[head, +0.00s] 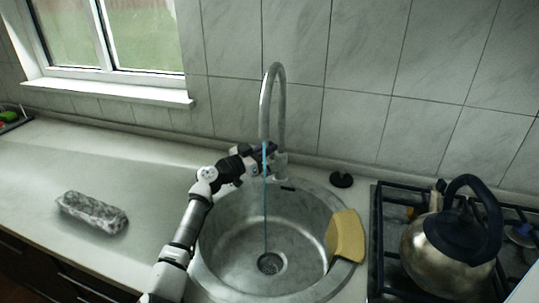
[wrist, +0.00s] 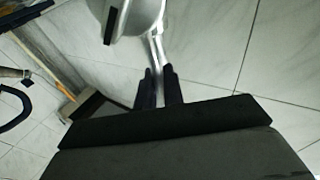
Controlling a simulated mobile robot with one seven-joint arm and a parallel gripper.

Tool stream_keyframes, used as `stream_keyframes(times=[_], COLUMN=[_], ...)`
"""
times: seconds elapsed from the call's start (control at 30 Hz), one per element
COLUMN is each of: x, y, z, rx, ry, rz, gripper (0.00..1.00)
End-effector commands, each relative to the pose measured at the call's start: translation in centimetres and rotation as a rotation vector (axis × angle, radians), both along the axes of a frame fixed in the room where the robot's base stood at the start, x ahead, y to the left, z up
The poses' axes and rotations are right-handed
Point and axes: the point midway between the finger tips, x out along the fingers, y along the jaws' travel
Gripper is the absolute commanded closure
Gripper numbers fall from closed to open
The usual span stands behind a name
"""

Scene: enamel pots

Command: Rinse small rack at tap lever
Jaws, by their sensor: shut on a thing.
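The tap (head: 265,105) is a tall curved metal spout behind the round sink (head: 215,262). A thin blue water stream (head: 265,215) runs from the spout down to the drain. My gripper (head: 270,149) is at the tap's base, behind the stream. In the wrist view, my gripper's dark fingers (wrist: 159,88) are shut on the thin metal tap lever (wrist: 157,52). I cannot pick out a clear small rack. A yellow curved piece (head: 346,236) leans on the sink's right rim, and a grey mottled block (head: 92,212) lies on the left counter.
A metal kettle (head: 448,248) with a dark handle stands on the gas hob (head: 377,262) to the right. A small black stopper (head: 341,180) lies behind the sink. The left counter (head: 110,165) is mostly clear. A tiled wall (head: 360,60) closes off the back.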

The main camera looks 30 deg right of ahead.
Motion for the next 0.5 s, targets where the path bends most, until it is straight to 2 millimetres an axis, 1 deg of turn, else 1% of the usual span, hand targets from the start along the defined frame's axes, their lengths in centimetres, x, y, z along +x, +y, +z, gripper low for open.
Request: stream_keyframes(times=[0.2,0.23,0.3,0.33,0.5], x=[-0.06,-0.06,-0.06,-0.06,-0.07], y=[0.04,0.03,0.04,0.03,0.0], z=[-0.08,-0.08,-0.07,-0.05,-0.02], rx=[0.002,0.002,0.002,0.002,0.001], ry=[0.0,0.0,0.0,0.0,0.001], rz=[-0.002,-0.002,-0.002,-0.002,-0.002], gripper=[1.0,0.87,0.77,0.76,0.76])
